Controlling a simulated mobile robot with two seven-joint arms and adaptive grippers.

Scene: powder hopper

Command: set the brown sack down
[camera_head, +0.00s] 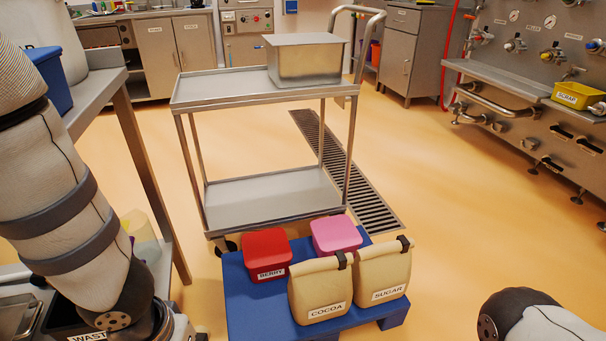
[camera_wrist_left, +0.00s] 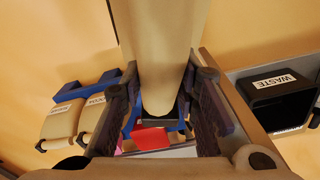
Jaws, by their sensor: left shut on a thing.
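My left gripper (camera_wrist_left: 160,112) is shut on the brown sack (camera_wrist_left: 165,45), a plain tan body between the two dark fingers in the left wrist view. Its upper part runs out of that view, and no label shows on it. In the head view my left arm comes down at the lower left, and its gripper and the held sack are out of the picture. Only a part of my right arm shows at the bottom right, without its gripper.
A blue low platform (camera_head: 237,311) bears tan sacks marked COCOA (camera_head: 318,285) and SUGAR (camera_head: 383,275), a red BERRY tub (camera_head: 266,252) and a pink tub (camera_head: 336,233). A steel cart (camera_head: 215,88) stands behind. A black WASTE bin (camera_wrist_left: 280,100) stands right in the wrist view.

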